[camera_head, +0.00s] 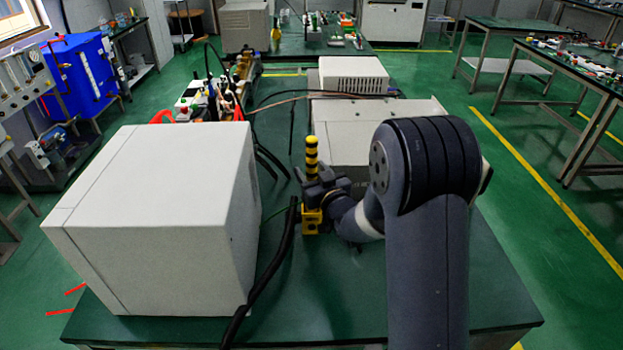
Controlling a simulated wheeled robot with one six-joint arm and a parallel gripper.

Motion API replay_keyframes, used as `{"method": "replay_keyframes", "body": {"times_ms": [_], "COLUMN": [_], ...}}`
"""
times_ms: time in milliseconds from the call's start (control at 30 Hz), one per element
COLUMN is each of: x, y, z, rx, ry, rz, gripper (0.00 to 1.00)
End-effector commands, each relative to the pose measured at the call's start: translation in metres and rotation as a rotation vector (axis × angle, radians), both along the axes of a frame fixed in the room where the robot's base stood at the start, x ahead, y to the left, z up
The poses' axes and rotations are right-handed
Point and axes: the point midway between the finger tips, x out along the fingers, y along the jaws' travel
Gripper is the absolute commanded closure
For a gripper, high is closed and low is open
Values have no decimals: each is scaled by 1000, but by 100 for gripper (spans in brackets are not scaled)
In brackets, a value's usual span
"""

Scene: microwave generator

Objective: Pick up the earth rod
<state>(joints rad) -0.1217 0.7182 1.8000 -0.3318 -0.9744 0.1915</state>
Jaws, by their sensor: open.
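The earth rod (311,156) is a short upright rod with yellow and black bands, standing near the middle of the green table. A yellow block (311,222) shows just below it at its foot. My gripper (309,184) is open at the rod's lower part, with the dark fingers close beside or around it. The fingers overlap the rod's lower section, so I cannot tell whether they touch it.
A large white box (160,220) stands left of the rod. A grey-white unit (372,125) stands behind my gripper. A thick black cable (270,275) runs along the table (330,285) beside the white box. The front middle of the table is clear.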

Motion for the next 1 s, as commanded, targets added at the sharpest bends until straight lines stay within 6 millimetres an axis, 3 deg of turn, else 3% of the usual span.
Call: {"method": "replay_keyframes", "body": {"times_ms": [300,900,1000], "x": [4,4,4], "y": [2,2,2], "z": [-1,0,0], "rx": [0,0,-1], "ry": [1,1,-1], "rz": [0,0,0], "gripper": [50,99,100]}}
